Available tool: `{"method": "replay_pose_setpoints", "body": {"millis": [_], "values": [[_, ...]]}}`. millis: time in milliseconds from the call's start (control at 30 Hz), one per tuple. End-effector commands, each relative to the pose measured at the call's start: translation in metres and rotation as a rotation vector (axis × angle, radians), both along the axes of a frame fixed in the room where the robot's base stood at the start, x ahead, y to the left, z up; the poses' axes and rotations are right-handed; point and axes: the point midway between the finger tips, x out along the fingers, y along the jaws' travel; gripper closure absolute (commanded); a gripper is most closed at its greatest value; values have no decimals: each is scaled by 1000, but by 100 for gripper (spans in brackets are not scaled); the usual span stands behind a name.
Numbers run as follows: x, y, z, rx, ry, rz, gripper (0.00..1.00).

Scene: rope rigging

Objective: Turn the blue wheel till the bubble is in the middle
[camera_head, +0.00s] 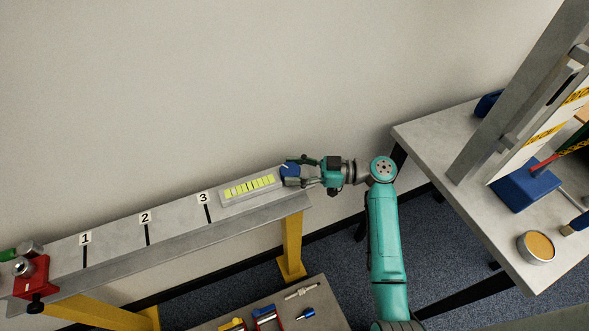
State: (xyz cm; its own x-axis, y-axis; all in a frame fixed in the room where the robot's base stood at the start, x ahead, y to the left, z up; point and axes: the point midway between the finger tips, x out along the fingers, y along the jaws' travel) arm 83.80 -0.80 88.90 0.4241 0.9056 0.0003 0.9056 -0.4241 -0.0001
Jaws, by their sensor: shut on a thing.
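The blue wheel (290,170) sits at the right end of the long grey beam, beside the level. My gripper (296,171) is shut on the blue wheel, coming at it from the right. The level (249,188) is a pale frame with a yellow-green strip crossed by dark marks, lying on the beam just left of the wheel. It is too small here to tell where the bubble is. Part of the wheel is hidden by my gripper's fingers.
The beam (175,220) has number tags 1, 2 and 3 and rests on yellow legs (291,245). A red clamp (34,275) is at its left end. A low table (280,290) holds tools. A grey table (440,135) with a blue block and a tin stands at right.

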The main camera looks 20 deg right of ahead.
Motion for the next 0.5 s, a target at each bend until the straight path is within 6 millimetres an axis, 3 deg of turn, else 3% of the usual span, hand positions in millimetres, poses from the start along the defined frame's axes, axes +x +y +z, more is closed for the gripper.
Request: {"method": "replay_pose_setpoints", "body": {"millis": [333, 367, 433, 500], "values": [[0, 0, 0, -1, 0, -21, 80], [0, 0, 0, -1, 0, -21, 40], [0, 0, 0, 0, -1, -21, 23], [0, 0, 0, 0, -1, -21, 20]]}}
